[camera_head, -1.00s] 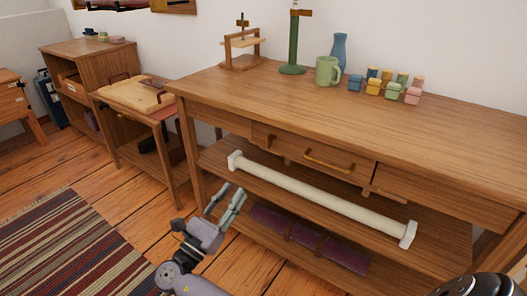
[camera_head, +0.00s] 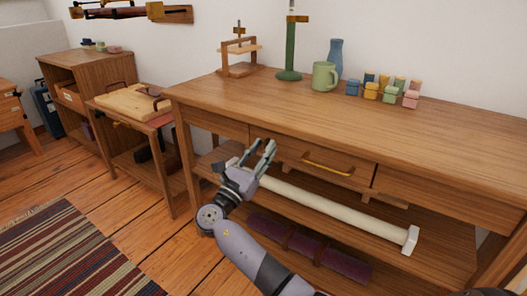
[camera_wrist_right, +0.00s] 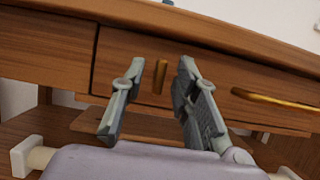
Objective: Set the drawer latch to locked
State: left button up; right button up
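The drawer (camera_head: 350,174) is closed in the front of the long wooden workbench, with a curved brass handle (camera_head: 327,164). In the right wrist view, a small upright brass piece (camera_wrist_right: 160,79), apparently the latch, shows on the drawer front, left of the handle (camera_wrist_right: 268,99). My right gripper (camera_head: 262,155) is open and empty in front of the drawer's left part. In its wrist view, the latch appears between the two fingers, further off; contact is not seen. In the head view the gripper hides the latch. My left gripper is not in view.
A white-ended roller (camera_head: 340,212) runs along below the drawer, close to my right arm. On the workbench top (camera_head: 420,130) stand a green mug (camera_head: 325,77), a blue vase (camera_head: 335,54) and several small coloured jars. Striped rug (camera_head: 65,250) lies at left.

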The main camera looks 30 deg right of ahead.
jog(key=shift+w+d+r, duration=0.15)
jog(key=shift+d, duration=0.2)
jog(key=shift+c, duration=0.2)
grip_shut()
